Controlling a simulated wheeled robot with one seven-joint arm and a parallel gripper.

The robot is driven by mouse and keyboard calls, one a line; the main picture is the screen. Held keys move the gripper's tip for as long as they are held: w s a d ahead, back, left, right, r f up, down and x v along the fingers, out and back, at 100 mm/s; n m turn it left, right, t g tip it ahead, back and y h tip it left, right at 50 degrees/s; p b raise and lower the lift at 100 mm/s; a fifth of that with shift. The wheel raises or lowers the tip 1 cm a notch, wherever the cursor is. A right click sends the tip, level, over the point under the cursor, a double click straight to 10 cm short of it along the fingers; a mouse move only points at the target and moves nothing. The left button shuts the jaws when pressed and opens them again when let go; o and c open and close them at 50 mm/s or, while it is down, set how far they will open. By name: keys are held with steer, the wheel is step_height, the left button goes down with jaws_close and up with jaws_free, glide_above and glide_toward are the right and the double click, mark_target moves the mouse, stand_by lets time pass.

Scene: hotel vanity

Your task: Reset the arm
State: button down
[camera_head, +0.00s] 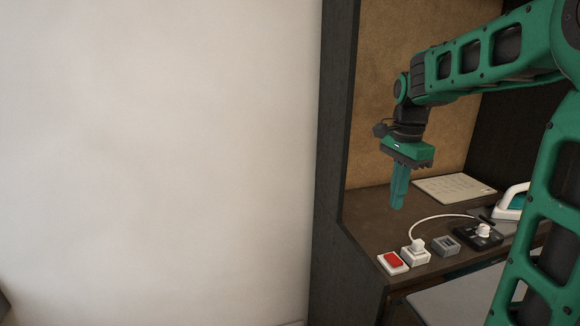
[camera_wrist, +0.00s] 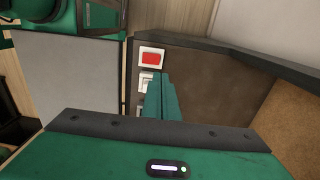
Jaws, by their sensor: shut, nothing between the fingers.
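My gripper (camera_head: 397,205) is green and points down over the dark vanity shelf (camera_head: 375,216), at the left end of the recess. Its fingers are shut together with nothing between them. In the wrist view the green fingers (camera_wrist: 161,98) reach over the shelf edge beside a red switch on a white base (camera_wrist: 152,56). The fingers partly hide a white socket below that switch. My arm comes in from the right in the head view.
Along the shelf's front are the red switch (camera_head: 392,262), a white socket with plug and cord (camera_head: 415,252), a grey block (camera_head: 445,245) and a black device with a white knob (camera_head: 480,236). A white-and-teal iron (camera_head: 513,203) and a pale sheet (camera_head: 454,188) lie behind. A dark panel (camera_head: 334,140) bounds the left.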

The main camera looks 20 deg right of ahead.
steer(key=s+f+n, duration=0.4)
steer(key=s+n, duration=0.2)
steer(key=s, duration=0.6)
steer(key=s+f+n, duration=0.5)
steer(key=s, duration=0.8)
step_height(320, 180, up, 9)
steer(key=m+g, duration=0.1)
steer(key=m, duration=1)
glide_above(400, 263)
steer(key=w, duration=0.2)
steer(key=f, duration=0.4)
steer(key=s+f, duration=0.1)
steer(key=f, duration=0.9)
steer(key=shift+s, duration=0.25)
